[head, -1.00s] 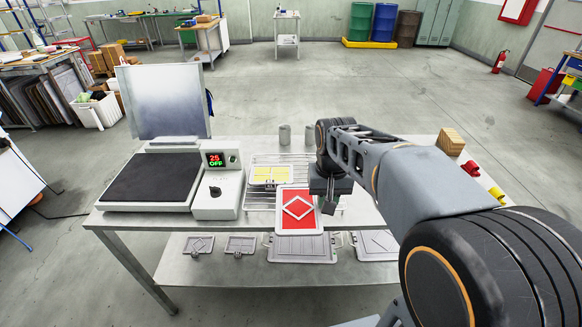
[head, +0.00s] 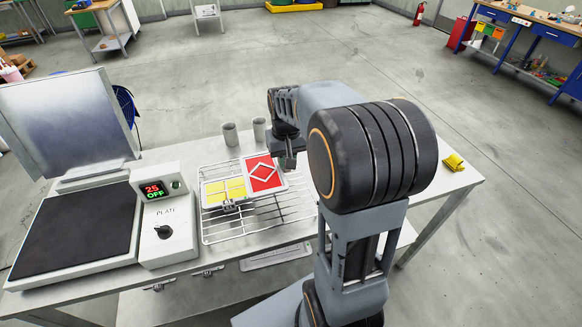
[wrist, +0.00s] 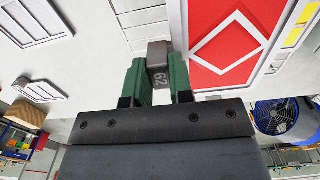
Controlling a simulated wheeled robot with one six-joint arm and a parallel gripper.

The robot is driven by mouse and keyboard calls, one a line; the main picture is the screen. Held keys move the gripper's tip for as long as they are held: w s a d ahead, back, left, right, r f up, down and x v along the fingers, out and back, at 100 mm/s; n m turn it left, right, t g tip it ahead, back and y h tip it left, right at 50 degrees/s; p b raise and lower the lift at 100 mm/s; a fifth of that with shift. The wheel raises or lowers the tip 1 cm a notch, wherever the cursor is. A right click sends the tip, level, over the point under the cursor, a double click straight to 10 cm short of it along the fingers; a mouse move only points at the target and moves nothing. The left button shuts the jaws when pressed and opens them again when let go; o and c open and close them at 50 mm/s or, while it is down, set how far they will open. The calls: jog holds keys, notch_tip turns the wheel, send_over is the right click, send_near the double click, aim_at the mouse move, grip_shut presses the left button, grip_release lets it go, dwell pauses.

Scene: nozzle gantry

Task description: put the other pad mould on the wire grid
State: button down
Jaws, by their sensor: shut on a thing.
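The red pad mould (head: 263,180), with a white diamond outline, is at the back right of the wire grid (head: 262,225). It lies flat close beside the yellow pad mould (head: 215,187) on the grid's left. My gripper (head: 287,163) is at the red mould's right end. In the wrist view my gripper (wrist: 158,77) is shut on a grey tab marked 62 at the edge of the red mould (wrist: 225,50). I cannot tell whether the red mould touches the grid or hangs just above it.
A hot plate (head: 75,228) with a raised lid and a control box (head: 167,225) reading 25 OFF stand left of the grid. Two grey cups (head: 245,132) stand behind it. A yellow object (head: 454,162) lies at the table's right. The front of the grid is bare.

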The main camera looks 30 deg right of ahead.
jog(key=w+d+f, duration=0.1)
jog(key=f, duration=0.1)
jog(key=w+d+f, duration=0.1)
jog(key=d+f, duration=0.1)
jog(key=w+d+f, duration=0.1)
jog(key=f, duration=0.1)
jog(key=shift+d+p, duration=0.3)
jog(key=shift+d, duration=0.1)
jog(key=shift+d+f, duration=0.15)
jog(key=shift+f, duration=1.55)
jog(key=shift+f, duration=0.15)
jog(key=c, duration=1)
grip_release()
